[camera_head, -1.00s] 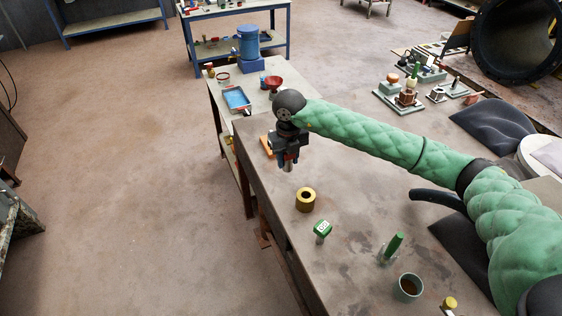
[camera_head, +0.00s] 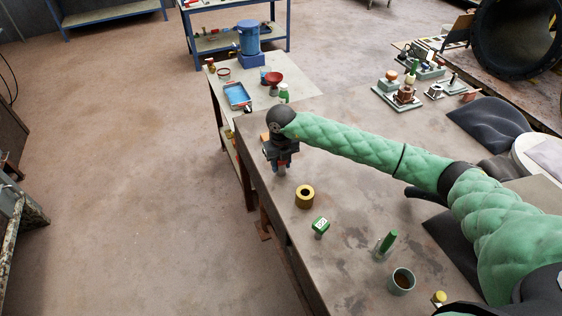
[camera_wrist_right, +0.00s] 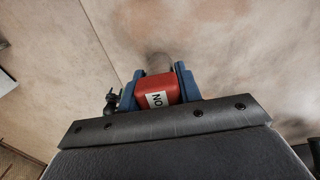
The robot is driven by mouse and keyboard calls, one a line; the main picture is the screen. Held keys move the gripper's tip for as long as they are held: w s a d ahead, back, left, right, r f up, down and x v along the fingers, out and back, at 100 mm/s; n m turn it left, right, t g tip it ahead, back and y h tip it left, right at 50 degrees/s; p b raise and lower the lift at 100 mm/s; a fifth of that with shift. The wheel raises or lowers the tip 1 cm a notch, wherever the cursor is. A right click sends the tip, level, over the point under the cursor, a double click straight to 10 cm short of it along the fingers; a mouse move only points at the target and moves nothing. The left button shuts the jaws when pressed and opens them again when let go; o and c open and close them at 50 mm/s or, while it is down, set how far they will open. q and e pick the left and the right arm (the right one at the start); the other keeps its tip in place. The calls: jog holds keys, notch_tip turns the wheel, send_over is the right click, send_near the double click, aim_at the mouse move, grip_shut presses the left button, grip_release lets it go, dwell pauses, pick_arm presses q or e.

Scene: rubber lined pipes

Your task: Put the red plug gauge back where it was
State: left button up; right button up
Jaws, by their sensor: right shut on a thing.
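My right gripper (camera_head: 281,162) is shut on the red plug gauge, over the left edge of the long workbench. In the right wrist view the gauge's red body (camera_wrist_right: 162,92) sits between the two blue fingers, with a white label on it. A grey rounded end shows faintly beyond it. In the head view the gauge's pale lower end (camera_head: 281,172) points down below the fingers. I cannot tell whether it touches the bench top. My left gripper is not in view.
On the bench nearby stand a brass ring (camera_head: 304,196), a green block gauge (camera_head: 320,225), a green-handled gauge (camera_head: 386,243) and a grey cup (camera_head: 402,282). Bare bench lies to the gripper's right.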

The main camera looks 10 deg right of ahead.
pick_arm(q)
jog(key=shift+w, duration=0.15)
pick_arm(e)
jog(key=shift+f, duration=0.1)
jog(key=o, duration=1.1)
jog(key=shift+c, duration=0.2)
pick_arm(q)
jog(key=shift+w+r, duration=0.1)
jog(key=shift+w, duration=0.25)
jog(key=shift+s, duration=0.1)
